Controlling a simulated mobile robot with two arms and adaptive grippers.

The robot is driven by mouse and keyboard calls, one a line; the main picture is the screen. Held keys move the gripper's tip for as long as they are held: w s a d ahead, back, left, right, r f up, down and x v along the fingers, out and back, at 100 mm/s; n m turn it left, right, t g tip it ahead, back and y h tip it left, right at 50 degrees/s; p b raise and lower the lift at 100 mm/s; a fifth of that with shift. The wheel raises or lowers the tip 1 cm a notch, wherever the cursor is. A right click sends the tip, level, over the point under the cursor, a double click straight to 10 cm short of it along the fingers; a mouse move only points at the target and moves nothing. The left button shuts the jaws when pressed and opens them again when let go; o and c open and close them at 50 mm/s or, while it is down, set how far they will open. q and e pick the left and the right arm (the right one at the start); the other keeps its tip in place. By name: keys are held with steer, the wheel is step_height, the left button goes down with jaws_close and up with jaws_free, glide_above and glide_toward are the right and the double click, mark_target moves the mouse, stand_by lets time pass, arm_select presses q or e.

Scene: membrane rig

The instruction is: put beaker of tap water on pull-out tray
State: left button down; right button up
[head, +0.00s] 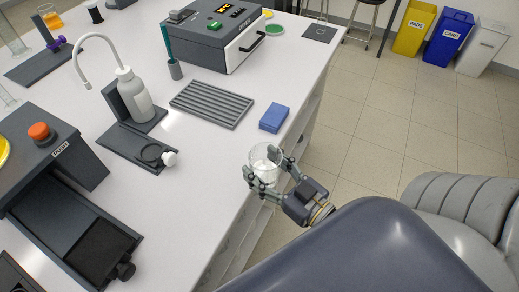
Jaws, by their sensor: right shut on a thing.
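A clear glass beaker (264,157) is at the right edge of the white bench. My right gripper (262,172) is shut around it from the front right. I cannot tell whether the beaker touches the bench top, and the water level in it is too small to make out. A dark pull-out tray (50,207) extends from a dark grey unit at the lower left. A flat black piece with a round knob is at the tray's front end. My left gripper is not in view.
A blue block (273,118) lies just behind the beaker. A ribbed grey rack (211,104) and a wash bottle (135,95) on a dark stand are further left. A grey box with a handle (214,38) stands at the back. The bench between tray and beaker is clear.

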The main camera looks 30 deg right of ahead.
mark_target(271, 179)
steer(key=shift+s+a+r+b, duration=0.1)
steer(key=shift+s+a+b, duration=0.05)
steer(key=shift+s, duration=0.7)
steer(key=shift+s+a+r+b, duration=0.1)
steer(key=shift+s+a+b, duration=0.05)
steer(key=shift+s, duration=0.7)
stand_by(0.7)
steer(key=shift+w+a+r+m+t+h, duration=0.15)
steer(key=shift+w+a+r+m+h, duration=0.3)
steer(key=shift+w+h, duration=0.15)
steer(key=shift+w+a+r+m+t+h, duration=0.15)
steer(key=shift+w+a+r+m+h, duration=0.25)
steer(key=shift+w+h, duration=0.15)
steer(key=shift+w+a+r+m+h, duration=0.25)
steer(key=shift+w+r+h, duration=0.1)
steer(key=shift+w+h, duration=0.1)
steer(key=shift+w+a+r+m+h, duration=0.15)
steer(key=shift+w+r+m+h, duration=0.05)
steer(key=shift+w+r+h, duration=0.2)
steer(key=shift+f, duration=0.1)
